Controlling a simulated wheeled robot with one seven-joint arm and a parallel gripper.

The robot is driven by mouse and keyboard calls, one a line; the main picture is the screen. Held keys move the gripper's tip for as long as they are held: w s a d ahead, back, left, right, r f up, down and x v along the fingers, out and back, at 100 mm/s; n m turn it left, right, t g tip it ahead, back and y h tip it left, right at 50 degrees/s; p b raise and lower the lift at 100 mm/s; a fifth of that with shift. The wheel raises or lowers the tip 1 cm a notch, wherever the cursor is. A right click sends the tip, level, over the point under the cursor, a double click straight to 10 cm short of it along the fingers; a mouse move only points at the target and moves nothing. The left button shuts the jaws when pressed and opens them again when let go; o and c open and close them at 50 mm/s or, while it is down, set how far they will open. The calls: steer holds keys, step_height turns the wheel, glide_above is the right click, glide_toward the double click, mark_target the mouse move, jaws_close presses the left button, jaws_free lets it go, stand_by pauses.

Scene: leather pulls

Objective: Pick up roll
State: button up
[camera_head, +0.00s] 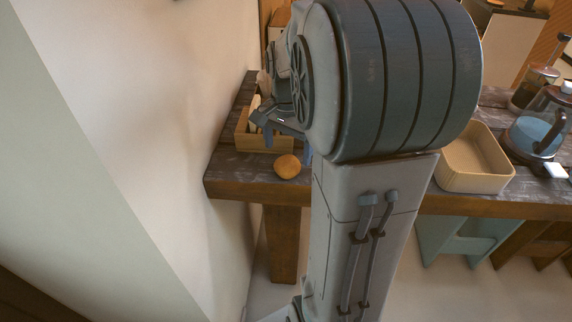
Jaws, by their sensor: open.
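A small round orange-tan thing (287,166), which looks like the roll, sits on the dark wooden table near its front left edge. My gripper (287,143) is open, above and just behind it, over the wooden box; part of it is hidden by my own arm. One finger shows on the left over the box and the other shows close to my arm's edge. I cannot tell how high the fingers are or whether they touch anything. The roll lies in front of the box, outside it.
The wooden box (262,143) holds pale items and stands near the wall (150,100) on the left. The table (230,165) has an empty tan tray (474,184) on the right. A glass jug (532,132) with blue contents stands farther right. My arm blocks the middle.

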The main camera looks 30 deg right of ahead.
mark_target(287, 158)
step_height(287, 158, down, 5)
steer(key=shift+f+p, duration=0.1)
steer(key=shift+p, duration=0.4)
steer(key=c, duration=0.8)
steer(key=shift+c, duration=0.2)
